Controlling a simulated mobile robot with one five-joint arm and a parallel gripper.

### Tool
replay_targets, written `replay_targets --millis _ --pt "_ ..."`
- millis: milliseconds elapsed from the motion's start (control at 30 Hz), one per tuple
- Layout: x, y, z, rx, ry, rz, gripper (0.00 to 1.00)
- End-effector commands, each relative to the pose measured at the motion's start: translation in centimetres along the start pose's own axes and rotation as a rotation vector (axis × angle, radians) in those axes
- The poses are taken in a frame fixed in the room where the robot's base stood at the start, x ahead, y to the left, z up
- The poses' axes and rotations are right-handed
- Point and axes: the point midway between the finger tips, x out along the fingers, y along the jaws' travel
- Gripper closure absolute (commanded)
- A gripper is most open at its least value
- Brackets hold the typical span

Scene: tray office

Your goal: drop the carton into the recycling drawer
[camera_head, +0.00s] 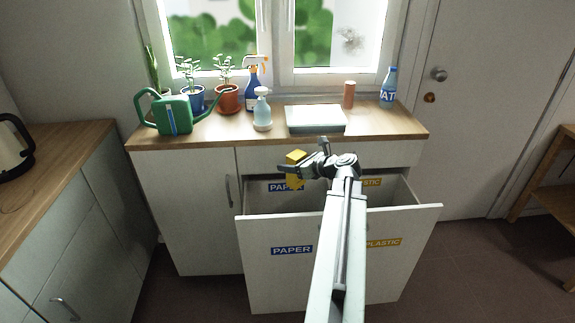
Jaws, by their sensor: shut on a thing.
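A small yellow carton (296,156) is held in my gripper (293,168). The dark fingers are shut on it and hide its middle. My arm reaches in from the bottom of the view, and the carton appears over the left part of the open recycling drawer (265,258). Its height above the drawer is hard to tell. The drawer has a blue PAPER label on the left and a yellow PLASTIC label on the right, both on its front and inside at the back. My arm hides the middle of the drawer.
The wooden counter (200,128) behind holds a green watering can (172,115), potted plants, a blue spray bottle (252,85), a soap dispenser (262,112), a white box (315,119), a brown cylinder (349,95) and a water bottle (388,88). Floor right of the drawer is clear.

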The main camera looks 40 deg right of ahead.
Motion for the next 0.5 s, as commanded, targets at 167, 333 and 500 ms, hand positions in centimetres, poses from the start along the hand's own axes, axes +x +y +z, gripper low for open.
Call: replay_targets --millis 167,333,500 --pt "1.6 0.6 -2.5 -0.003 0.000 0.009 0.85" --pt "2.6 0.8 -4.5 -0.005 0.000 0.013 0.85" --pt "2.9 0.9 -4.8 -0.006 0.000 0.014 0.85"
